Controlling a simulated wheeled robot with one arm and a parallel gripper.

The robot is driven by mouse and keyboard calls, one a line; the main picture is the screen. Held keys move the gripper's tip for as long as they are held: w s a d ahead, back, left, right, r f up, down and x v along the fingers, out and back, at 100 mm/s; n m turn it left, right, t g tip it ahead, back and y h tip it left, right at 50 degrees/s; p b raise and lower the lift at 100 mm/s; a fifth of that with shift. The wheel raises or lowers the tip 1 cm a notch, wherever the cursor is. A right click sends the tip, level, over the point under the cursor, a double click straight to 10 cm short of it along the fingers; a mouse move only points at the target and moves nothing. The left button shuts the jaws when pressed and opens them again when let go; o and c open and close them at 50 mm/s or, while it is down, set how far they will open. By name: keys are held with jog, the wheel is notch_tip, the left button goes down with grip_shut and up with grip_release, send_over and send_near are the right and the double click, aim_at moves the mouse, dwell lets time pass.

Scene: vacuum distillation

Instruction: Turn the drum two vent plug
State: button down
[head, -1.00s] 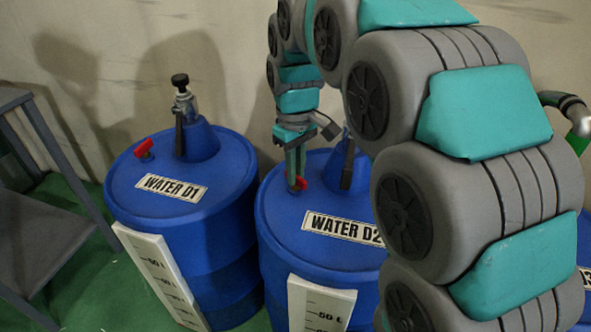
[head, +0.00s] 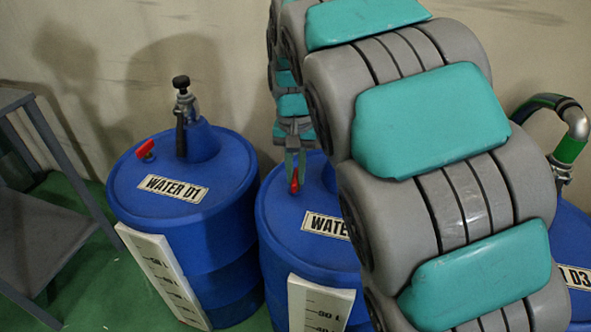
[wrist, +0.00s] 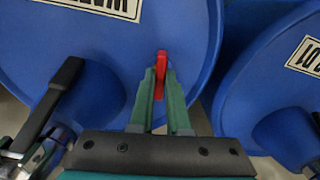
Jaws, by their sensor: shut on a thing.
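The red vent plug (head: 294,187) of drum two stands on the top of the blue drum labelled WATER D2 (head: 275,235). My gripper (head: 294,176) points down over it and is shut on the plug. In the wrist view the red plug (wrist: 161,75) sits between the tips of my gripper (wrist: 160,88), with its red end showing past them. The drum top (wrist: 120,60) fills much of that view. The plug's base is hidden by the fingers, and my arm covers the right part of the drum and its label.
The WATER D1 drum (head: 190,240), with its own red plug (head: 146,149) and tap fitting (head: 182,105), stands to the left. The WATER D3 drum (head: 574,250) with a pipe (head: 575,125) is at right. A grey shelf (head: 50,220) stands far left. A black lever (wrist: 55,90) is beside my gripper.

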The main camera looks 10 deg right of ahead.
aim_at(296, 177)
jog(key=shift+m, duration=0.8)
jog(key=c, duration=0.9)
grip_release()
jog(key=shift+r, duration=0.1)
notch_tip(296, 177, up, 8)
jog(key=shift+f, duration=0.2)
jog(key=shift+s, duration=0.1)
